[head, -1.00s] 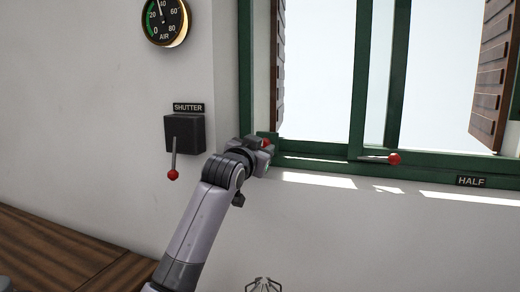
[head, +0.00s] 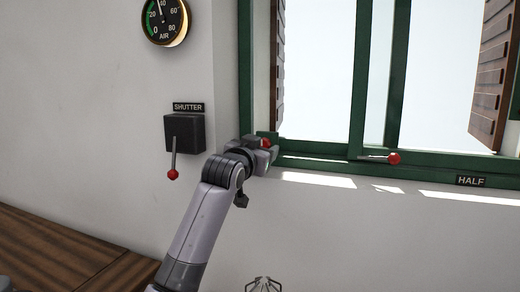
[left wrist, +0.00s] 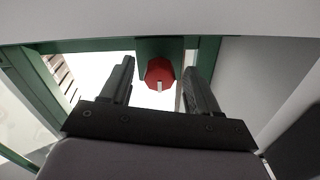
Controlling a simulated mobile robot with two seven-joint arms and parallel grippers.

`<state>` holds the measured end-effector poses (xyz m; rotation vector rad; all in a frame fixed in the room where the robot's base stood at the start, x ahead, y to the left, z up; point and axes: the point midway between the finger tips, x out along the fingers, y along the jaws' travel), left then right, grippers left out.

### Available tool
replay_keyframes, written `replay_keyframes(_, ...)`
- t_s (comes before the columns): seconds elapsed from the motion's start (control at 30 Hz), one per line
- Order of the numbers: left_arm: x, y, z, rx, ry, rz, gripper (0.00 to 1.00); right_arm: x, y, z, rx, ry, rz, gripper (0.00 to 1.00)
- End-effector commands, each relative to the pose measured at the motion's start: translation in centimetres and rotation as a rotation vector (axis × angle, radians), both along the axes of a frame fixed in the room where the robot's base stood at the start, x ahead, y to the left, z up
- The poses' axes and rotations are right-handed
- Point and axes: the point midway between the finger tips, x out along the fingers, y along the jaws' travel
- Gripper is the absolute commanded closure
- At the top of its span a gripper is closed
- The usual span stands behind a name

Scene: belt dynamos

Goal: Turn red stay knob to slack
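The red stay knob (left wrist: 160,72) shows in the left wrist view as a red faceted knob with a short white mark pointing down the picture. It sits on a green plate of the window frame. My left gripper (left wrist: 158,78) is open, with one dark finger on each side of the knob and a visible gap to both. In the head view the left gripper (head: 268,150) is at the lower left corner of the window, and only a bit of the red knob (head: 265,143) shows there.
The shutter lever box (head: 185,134), with a red-balled lever, is on the wall left of my arm. A red-tipped window handle (head: 393,158) is to the right, above the HALF label (head: 471,181). An air gauge (head: 164,21) hangs upper left. A wooden surface (head: 70,255) is lower left.

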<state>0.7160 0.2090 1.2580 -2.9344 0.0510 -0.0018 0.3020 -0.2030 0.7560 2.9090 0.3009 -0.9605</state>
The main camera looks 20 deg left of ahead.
Motion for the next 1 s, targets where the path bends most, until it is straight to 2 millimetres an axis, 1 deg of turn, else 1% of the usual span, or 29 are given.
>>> replay_keyframes(0.27,-0.4,0.0,0.1,0.002,-0.003,0.000,0.39,0.0,0.0,-0.2,0.000,0.000,0.000,0.57)
replay_keyframes(0.37,-1.2,0.1,0.0,0.002,-0.003,0.000,0.39,0.0,0.0,-0.5,0.000,0.000,0.000,0.57)
replay_keyframes(0.7,-5.2,0.2,-0.1,0.001,-0.003,0.000,0.39,0.0,0.0,-1.6,0.000,0.000,0.000,0.57)
replay_keyframes(0.83,-6.4,0.2,0.0,0.001,-0.002,0.000,0.39,0.0,0.0,-1.8,0.000,0.000,0.000,0.57)
replay_keyframes(1.0,-7.1,0.2,0.0,0.000,0.000,0.000,0.39,0.0,0.0,-1.9,0.000,0.000,0.000,0.57)
